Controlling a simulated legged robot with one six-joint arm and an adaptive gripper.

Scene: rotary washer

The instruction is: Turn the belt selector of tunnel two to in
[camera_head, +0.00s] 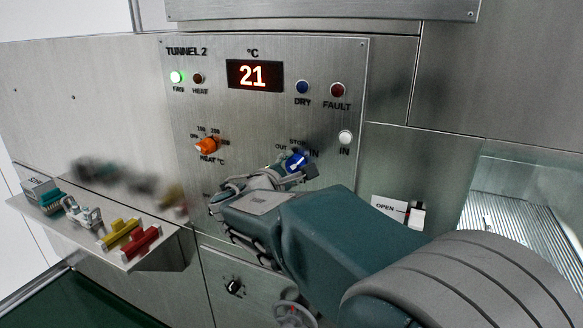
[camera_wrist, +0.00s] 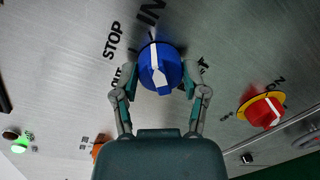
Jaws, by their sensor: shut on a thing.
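The belt selector is a blue knob (camera_head: 297,160) on the tunnel 2 panel (camera_head: 235,115), with OUT, STOP and IN printed around it. In the wrist view, the knob (camera_wrist: 168,62) sits between the two fingertips of my gripper (camera_wrist: 161,80), which is shut on its sides. A white stripe crosses the knob, and its narrow upper end points up toward IN. In the head view my gripper (camera_head: 290,179) covers the knob's lower part. The IN lamp (camera_head: 345,137) looks pale white; I cannot tell whether it is lit.
An orange heat knob (camera_head: 205,146) is left of the selector. The display (camera_head: 254,76) reads 21, and the FAN lamp (camera_head: 176,77) glows green. A red knob on yellow (camera_wrist: 262,110) is at the wrist view's right. A shelf (camera_head: 150,258) with colored parts juts out left.

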